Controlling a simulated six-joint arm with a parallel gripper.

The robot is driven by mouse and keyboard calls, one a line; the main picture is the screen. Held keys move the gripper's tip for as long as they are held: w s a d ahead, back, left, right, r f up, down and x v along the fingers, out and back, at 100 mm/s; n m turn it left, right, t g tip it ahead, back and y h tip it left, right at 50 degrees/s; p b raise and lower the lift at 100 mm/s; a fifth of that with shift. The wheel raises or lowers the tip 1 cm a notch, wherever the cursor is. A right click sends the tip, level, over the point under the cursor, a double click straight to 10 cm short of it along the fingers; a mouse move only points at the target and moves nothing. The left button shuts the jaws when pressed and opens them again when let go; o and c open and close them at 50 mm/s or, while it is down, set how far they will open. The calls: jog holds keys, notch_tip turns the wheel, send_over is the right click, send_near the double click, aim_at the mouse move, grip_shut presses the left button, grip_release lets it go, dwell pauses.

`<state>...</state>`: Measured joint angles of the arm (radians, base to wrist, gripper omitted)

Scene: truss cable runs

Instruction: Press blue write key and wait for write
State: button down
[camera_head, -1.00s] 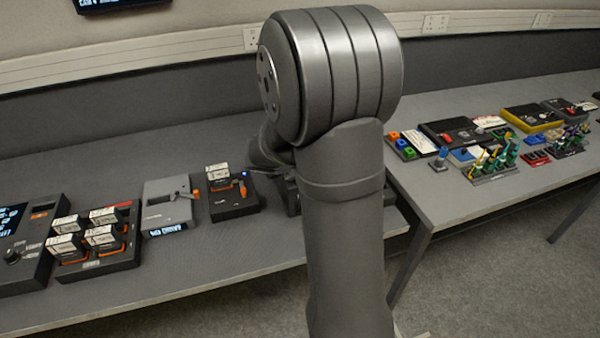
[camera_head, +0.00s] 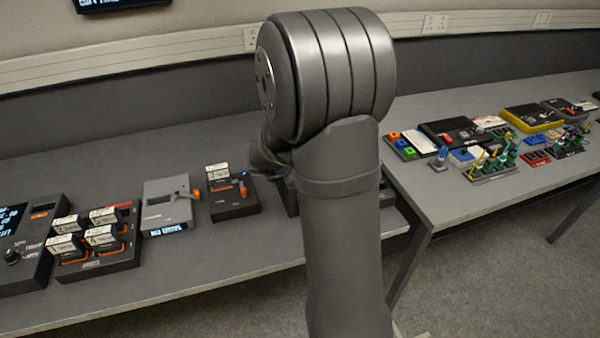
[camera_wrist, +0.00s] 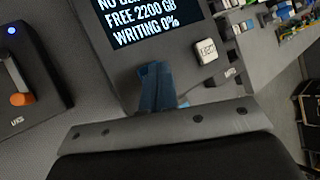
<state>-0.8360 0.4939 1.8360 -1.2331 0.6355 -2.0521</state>
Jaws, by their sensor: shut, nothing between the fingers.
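In the wrist view, a dark unit has a lit screen (camera_wrist: 150,22) whose readable lines say "FREE 2200 GB" and "WRITING 0%". A pale key (camera_wrist: 206,50), apparently marked "EJECT", sits below the screen to the right. My gripper (camera_wrist: 155,68) is shut and empty, its bluish fingers close together over the unit's face, just below the screen. The blue write key cannot be told apart from the fingers; it seems hidden under the tips. Whether the tips touch it cannot be told. In the head view my arm hides the gripper and this unit.
In the wrist view, a dark box (camera_wrist: 30,75) with a blue light and orange lever stands at left. In the head view, the left table carries that box (camera_head: 232,205), a grey unit (camera_head: 170,205) and a drive rack (camera_head: 105,262). The right table holds several coloured parts.

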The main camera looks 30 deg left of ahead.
jog(key=shift+r, duration=0.95)
jog(key=shift+r, duration=0.1)
jog(key=shift+r, duration=2.4)
jog(key=shift+f, duration=0.15)
jog(key=shift+r, duration=2.05)
jog(key=shift+f, duration=0.1)
